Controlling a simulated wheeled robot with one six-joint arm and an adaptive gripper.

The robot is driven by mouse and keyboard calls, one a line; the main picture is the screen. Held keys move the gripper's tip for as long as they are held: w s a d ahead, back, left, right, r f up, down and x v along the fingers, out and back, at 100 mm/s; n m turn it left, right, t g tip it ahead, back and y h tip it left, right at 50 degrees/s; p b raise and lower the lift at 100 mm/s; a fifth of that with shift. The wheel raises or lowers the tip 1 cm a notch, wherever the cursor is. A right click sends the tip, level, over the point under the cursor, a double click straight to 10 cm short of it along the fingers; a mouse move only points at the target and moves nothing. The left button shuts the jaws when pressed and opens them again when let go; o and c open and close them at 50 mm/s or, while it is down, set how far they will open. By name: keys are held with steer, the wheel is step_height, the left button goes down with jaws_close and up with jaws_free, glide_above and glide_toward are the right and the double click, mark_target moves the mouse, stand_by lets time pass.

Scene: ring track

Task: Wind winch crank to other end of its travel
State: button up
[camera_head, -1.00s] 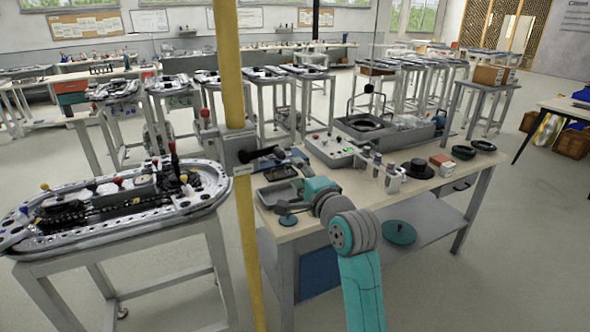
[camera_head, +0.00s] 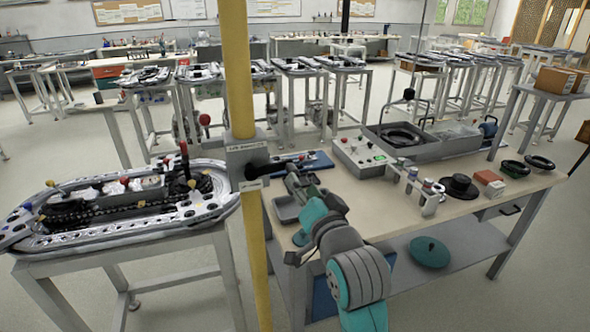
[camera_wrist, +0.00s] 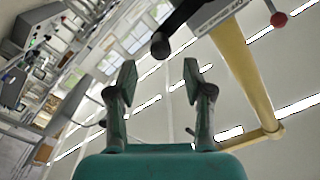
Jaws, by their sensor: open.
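The winch is a grey box (camera_head: 245,160) with a lettered plate, fixed to a yellow post (camera_head: 236,75). A black crank handle (camera_head: 283,164) sticks out to its right. In the wrist view the crank's black rounded grip (camera_wrist: 160,46) hangs at the top, ahead of my fingertips. A red ball (camera_wrist: 278,19) shows beyond the post, and a red ball (camera_head: 204,120) also stands left of the box in the head view. My gripper (camera_wrist: 159,75) is open and empty, with its fingers apart. In the head view my gripper (camera_head: 291,178) is close to the crank handle, partly hidden by my wrist.
The workbench (camera_head: 370,205) lies right of the post, with a control box (camera_head: 362,155), grey tray (camera_head: 287,207) and black-rimmed disc (camera_head: 458,186). A track table (camera_head: 120,255) stands left. Open floor lies between the two.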

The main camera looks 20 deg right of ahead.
mark_target(293, 171)
steer(key=w, duration=0.7)
jaws_close()
